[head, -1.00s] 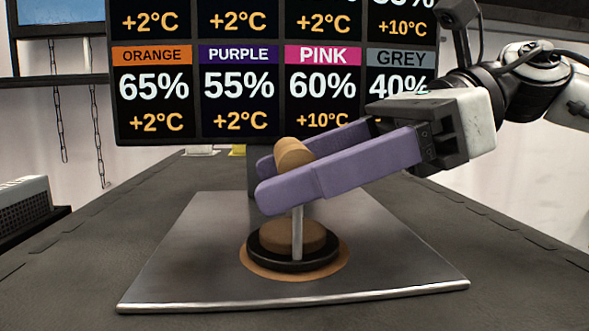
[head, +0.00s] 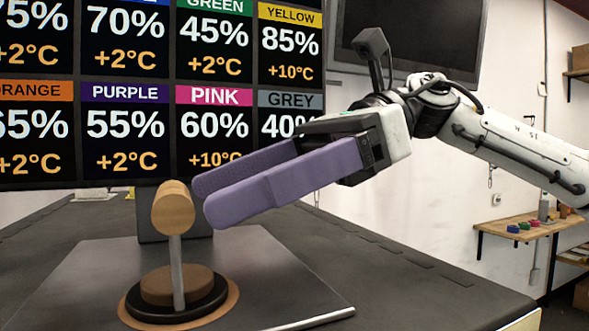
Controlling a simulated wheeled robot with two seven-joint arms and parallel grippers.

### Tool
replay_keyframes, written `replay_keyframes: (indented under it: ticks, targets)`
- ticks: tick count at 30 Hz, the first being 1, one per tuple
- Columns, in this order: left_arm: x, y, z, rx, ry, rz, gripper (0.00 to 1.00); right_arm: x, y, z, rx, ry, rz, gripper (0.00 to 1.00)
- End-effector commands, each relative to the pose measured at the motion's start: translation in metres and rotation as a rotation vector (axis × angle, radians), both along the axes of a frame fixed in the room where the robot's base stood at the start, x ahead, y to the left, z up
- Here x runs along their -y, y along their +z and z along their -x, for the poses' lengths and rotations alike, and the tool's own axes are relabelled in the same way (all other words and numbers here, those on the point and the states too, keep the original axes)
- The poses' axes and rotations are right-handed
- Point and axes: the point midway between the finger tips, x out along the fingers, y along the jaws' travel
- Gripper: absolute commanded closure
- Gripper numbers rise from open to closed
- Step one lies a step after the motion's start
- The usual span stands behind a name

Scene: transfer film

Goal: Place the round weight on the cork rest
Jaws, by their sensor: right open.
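The round weight is a black disc (head: 207,301) with a brown top, a thin metal post and a wooden knob (head: 173,209). It stands upright on the flat tan cork rest (head: 226,309), whose edge shows around the black disc. My right gripper (head: 206,199) comes in from the right with two purple fingers. It is open and empty, its fingertips just right of the knob, which is no longer between them. My left gripper is not in view.
The cork rest lies on a grey metal plate (head: 90,262) on a dark table (head: 420,290). A large screen (head: 150,100) with percentages stands behind. A wooden shelf (head: 520,225) with small coloured things is at the right. The table right of the plate is clear.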

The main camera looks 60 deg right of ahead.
Motion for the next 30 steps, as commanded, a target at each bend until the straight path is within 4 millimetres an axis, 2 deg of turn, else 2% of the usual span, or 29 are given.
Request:
replay_keyframes:
  ticks: [1, 6, 12, 30]
  targets:
    - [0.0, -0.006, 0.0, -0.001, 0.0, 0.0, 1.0, 0.01, 0.002, 0.006, 0.006, -0.002, -0.004, 0.19]
    - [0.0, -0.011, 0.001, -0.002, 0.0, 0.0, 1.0, 0.036, 0.014, 0.022, 0.003, -0.001, -0.002, 0.19]
    - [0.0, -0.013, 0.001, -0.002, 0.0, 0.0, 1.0, 0.052, 0.022, 0.031, 0.0, 0.0, -0.001, 0.19]
    - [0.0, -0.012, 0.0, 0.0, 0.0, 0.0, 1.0, 0.054, 0.023, 0.033, -0.002, 0.002, 0.0, 0.19]
